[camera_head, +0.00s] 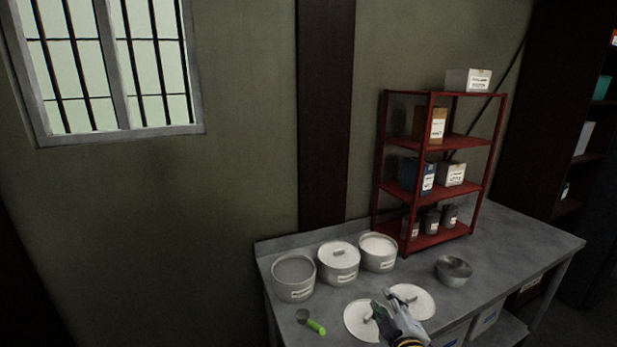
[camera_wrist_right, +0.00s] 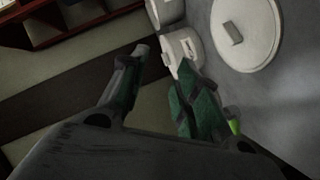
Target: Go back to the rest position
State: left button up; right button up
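My right gripper (camera_head: 390,310) is low in the head view, over the front of the grey worktable (camera_head: 345,293). In the right wrist view its two fingers (camera_wrist_right: 160,82) stand apart with nothing between them. A round white lid (camera_head: 357,320) lies left of the gripper and another lid (camera_head: 418,300) lies to its right; one lid (camera_wrist_right: 246,30) also shows in the wrist view. My left gripper is not in view.
Three pots stand at the table's back left: one open and grey inside (camera_head: 294,278), one lidded (camera_head: 338,262), one with white contents (camera_head: 378,252). A green-handled scoop (camera_head: 316,327) lies at the front. A metal bowl (camera_head: 453,271) and red shelf (camera_head: 436,240) stand right.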

jog(key=s+d+f+m+g, duration=0.1)
jog(key=s+f+m+g, duration=0.45)
jog(key=s+f, duration=0.45)
jog(key=s+d+f+m+g, duration=0.2)
jog(key=s+f+m+g, duration=0.35)
jog(key=s, duration=0.65)
notch_tip(320, 180, down, 34)
jog(key=s+d+n+g, duration=0.1)
jog(key=s+n+g, duration=0.1)
jog(key=s+d+f, duration=0.3)
jog(key=s+f, duration=0.7)
jog(key=s, duration=0.1)
jog(key=s+d+f+g, duration=0.1)
jog(key=s+d+f, duration=0.2)
jog(key=s+f, duration=0.7)
jog(key=shift+s+d+f+n, duration=0.25)
jog(key=shift+s+n, duration=0.05)
jog(key=shift+s, duration=0.15)
